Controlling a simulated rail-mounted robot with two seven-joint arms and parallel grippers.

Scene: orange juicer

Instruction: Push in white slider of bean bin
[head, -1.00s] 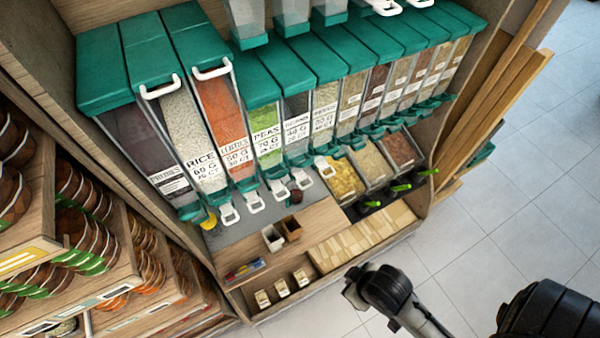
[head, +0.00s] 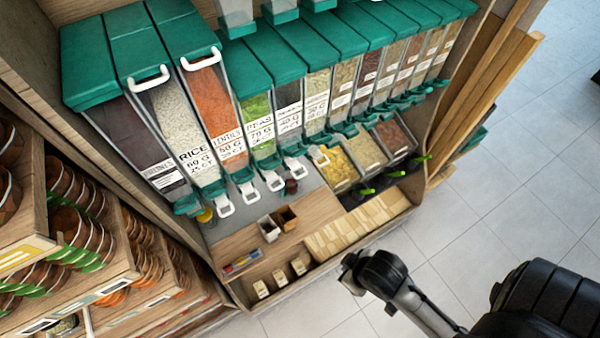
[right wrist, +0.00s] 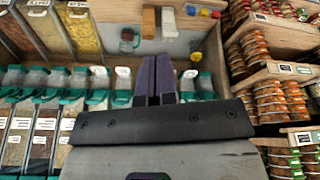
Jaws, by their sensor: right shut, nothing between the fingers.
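A row of clear bins with green lids fills the shelf in the head view. White sliders stick out at the bottoms of several: under the rice bin (head: 175,120) is a slider (head: 225,205), under the lentils bin (head: 213,100) a slider (head: 250,192), and under the peas bin (head: 258,125) a slider (head: 274,181). I cannot read which bin is the bean bin. My right gripper (head: 352,272) is in front of the shelf, apart from the sliders. In the right wrist view its purple fingers (right wrist: 154,80) are shut and empty, with a white slider (right wrist: 122,74) to their left.
A wooden counter (head: 245,238) holds small boxes below the bins. Open trays of yellow and brown goods (head: 340,170) stand to the right. A shelf of jars (head: 70,220) bounds the left side. The tiled floor (head: 480,220) is clear on the right.

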